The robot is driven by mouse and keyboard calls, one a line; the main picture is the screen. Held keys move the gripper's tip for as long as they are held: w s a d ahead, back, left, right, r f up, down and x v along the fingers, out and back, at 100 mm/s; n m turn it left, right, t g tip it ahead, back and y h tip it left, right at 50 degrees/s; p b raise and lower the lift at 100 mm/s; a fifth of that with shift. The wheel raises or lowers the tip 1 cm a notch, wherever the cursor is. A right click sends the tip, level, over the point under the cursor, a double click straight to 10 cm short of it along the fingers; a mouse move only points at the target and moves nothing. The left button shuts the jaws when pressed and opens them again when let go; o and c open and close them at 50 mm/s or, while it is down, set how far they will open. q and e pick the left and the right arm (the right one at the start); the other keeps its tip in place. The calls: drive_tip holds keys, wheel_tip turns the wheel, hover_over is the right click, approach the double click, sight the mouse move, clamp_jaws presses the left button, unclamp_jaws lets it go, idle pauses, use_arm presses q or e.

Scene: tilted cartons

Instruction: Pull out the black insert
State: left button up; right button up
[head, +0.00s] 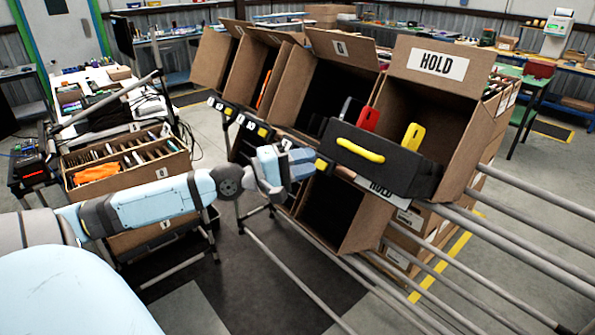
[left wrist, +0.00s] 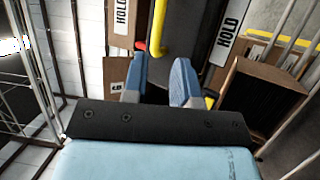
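The black insert (head: 410,178) sits at the mouth of the tilted carton (head: 462,135) whose flap reads HOLD. Its front bears a yellow handle (head: 360,150), and red and yellow pieces stand up behind that front. My left gripper (head: 324,164) is just left of the insert's front in the head view. In the left wrist view its two blue fingers (left wrist: 161,62) are apart with nothing between their tips. The yellow handle (left wrist: 159,32) and the insert's dark face (left wrist: 184,32) lie just beyond them. I cannot tell whether they touch. My right gripper is not in view.
More tilted cartons (head: 330,88) stand in a row to the left, with an open carton (head: 335,210) below. Grey rails (head: 510,250) run at the lower right. A divided carton (head: 125,165) stands at left. Dark floor matting lies open below my left arm.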

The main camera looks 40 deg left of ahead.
use_arm(q)
drive_tip(key=shift+b+v, duration=0.45)
drive_tip(key=shift+v, duration=0.35)
drive_tip(key=shift+f, duration=0.1)
drive_tip(key=s+d+f+m+g+y+p, duration=0.1)
drive_tip(key=s+d+f+m+y, duration=0.2)
drive_tip(key=f, duration=0.8)
drive_tip(key=s+d+f+m+g+y+p, duration=0.15)
drive_tip(key=s+f+m, duration=0.25)
drive_tip(key=f, duration=0.8)
drive_tip(key=s+d+f+m+g+p, duration=0.1)
drive_tip(key=s+d+f+m, duration=0.3)
drive_tip(key=d, duration=0.5)
drive_tip(key=s+d+f+m+g+p, duration=0.1)
drive_tip(key=s+d+f+m, duration=0.3)
drive_tip(key=d+f, duration=0.4)
drive_tip(key=shift+s+d+f+g+y, duration=0.3)
drive_tip(key=shift+s+d+g+y, duration=0.15)
drive_tip(key=shift+s+d+g, duration=0.35)
